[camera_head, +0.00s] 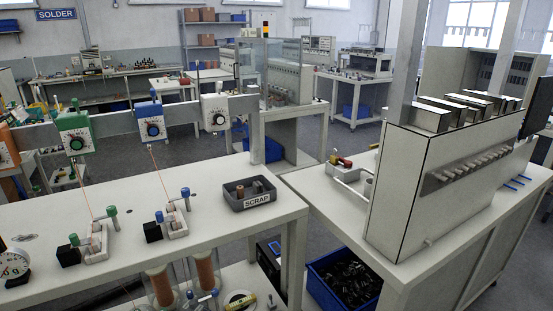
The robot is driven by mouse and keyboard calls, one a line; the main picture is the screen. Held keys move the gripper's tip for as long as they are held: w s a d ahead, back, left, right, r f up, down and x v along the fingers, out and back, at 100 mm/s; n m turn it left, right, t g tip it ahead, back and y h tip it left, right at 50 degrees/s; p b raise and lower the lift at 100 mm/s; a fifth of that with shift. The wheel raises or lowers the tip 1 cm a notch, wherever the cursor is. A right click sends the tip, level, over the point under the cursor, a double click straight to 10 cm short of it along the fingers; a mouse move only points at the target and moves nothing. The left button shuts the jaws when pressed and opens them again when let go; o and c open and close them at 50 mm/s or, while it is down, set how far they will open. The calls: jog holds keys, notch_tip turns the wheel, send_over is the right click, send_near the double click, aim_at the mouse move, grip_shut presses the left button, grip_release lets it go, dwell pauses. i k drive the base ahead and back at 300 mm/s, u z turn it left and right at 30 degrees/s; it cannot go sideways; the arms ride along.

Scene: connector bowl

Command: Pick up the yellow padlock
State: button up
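I cannot make out a yellow padlock in the head view. A small yellow-green patch (240,302) shows on a pale round item at the bottom edge, below the left bench, but it is too small and cut off to tell what it is. My gripper is not in view.
The left white bench (240,228) carries winding fixtures, a dial gauge (14,265) and a grey SCRAP bin (250,193). A right bench (340,203) holds a large pale cabinet (400,190). A blue crate (325,293) sits low between them. Open floor (215,140) lies behind.

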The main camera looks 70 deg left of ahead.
aim_at(334, 160)
jog(key=u, duration=2.6)
jog(key=i, duration=0.3)
jog(key=u, duration=0.05)
